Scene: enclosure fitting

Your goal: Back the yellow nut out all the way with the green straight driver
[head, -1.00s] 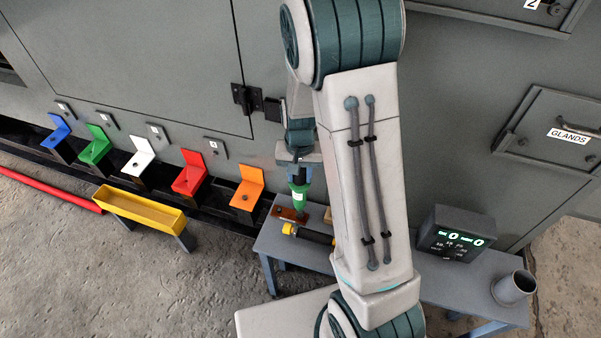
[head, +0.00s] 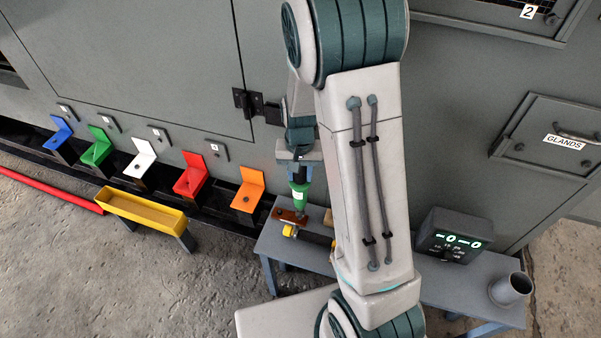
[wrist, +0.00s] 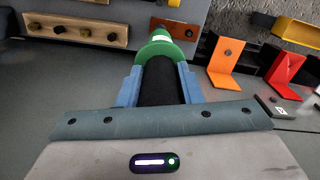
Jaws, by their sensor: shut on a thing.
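My gripper (head: 299,158) is shut on the green straight driver (head: 300,192) and points down over the left end of the bench. In the wrist view my gripper's blue fingers (wrist: 160,82) clasp the driver's black grip, and its green collar (wrist: 157,48) shows beyond them. The driver's lower end is over a brown-orange block (head: 290,216); I cannot tell whether it touches a fastener there. That block also shows in the wrist view (wrist: 182,29), partly behind the driver. I cannot make out the yellow nut; it may be hidden by the driver.
A wooden rack (wrist: 110,37) holds several fasteners. A display box (head: 453,237) and grey cup (head: 511,290) stand on the bench's right. A yellow trough (head: 143,211) and several coloured brackets stand left.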

